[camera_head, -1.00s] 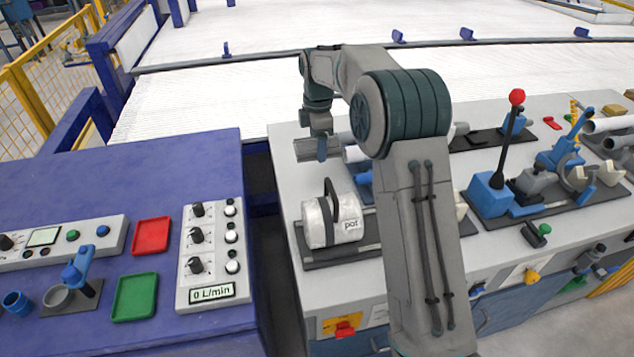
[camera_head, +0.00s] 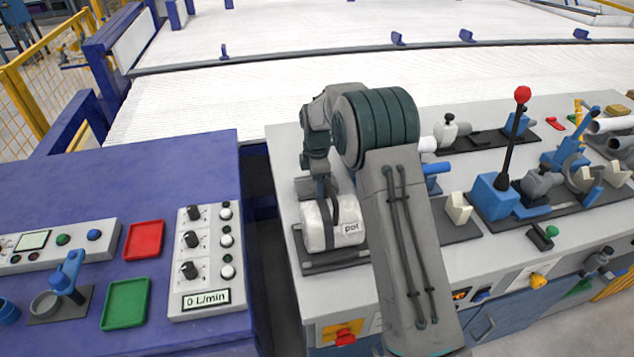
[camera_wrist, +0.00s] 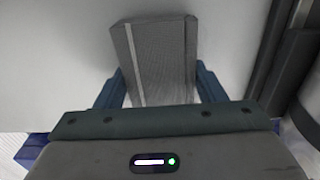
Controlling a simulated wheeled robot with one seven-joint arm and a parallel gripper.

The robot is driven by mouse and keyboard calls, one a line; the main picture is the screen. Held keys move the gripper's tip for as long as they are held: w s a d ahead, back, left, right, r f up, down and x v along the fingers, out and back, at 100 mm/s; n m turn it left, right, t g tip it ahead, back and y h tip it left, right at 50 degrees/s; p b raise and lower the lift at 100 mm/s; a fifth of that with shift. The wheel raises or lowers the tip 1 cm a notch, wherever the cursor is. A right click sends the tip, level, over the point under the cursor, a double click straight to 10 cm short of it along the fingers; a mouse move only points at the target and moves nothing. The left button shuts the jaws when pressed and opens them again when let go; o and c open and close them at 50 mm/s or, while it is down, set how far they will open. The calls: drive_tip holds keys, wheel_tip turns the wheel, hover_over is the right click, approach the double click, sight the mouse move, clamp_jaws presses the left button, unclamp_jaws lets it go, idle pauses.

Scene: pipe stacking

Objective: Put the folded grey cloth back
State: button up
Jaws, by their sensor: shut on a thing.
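The folded grey cloth (camera_wrist: 153,62) is between the two fingers of my gripper (camera_wrist: 160,88) in the wrist view, with a pale stripe along its face. My gripper (camera_head: 321,190) is shut on it. In the head view the cloth (camera_head: 304,187) shows as a small grey block at the left of the grey bench top, just behind the white pot (camera_head: 318,230). I cannot tell whether the cloth touches the bench. My gripper partly overlaps the pot's dark handle in this view.
The pot stands on a dark base plate near the bench's left front edge. A gap separates the bench from the blue control table (camera_head: 75,185) at left. A blue lever block with a red knob (camera_head: 522,94) stands to the right. The bench's left back corner looks clear.

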drive_tip(key=shift+f, duration=0.15)
drive_tip(key=shift+f, duration=0.2)
drive_tip(key=o, duration=1)
drive_tip(key=shift+c, duration=0.2)
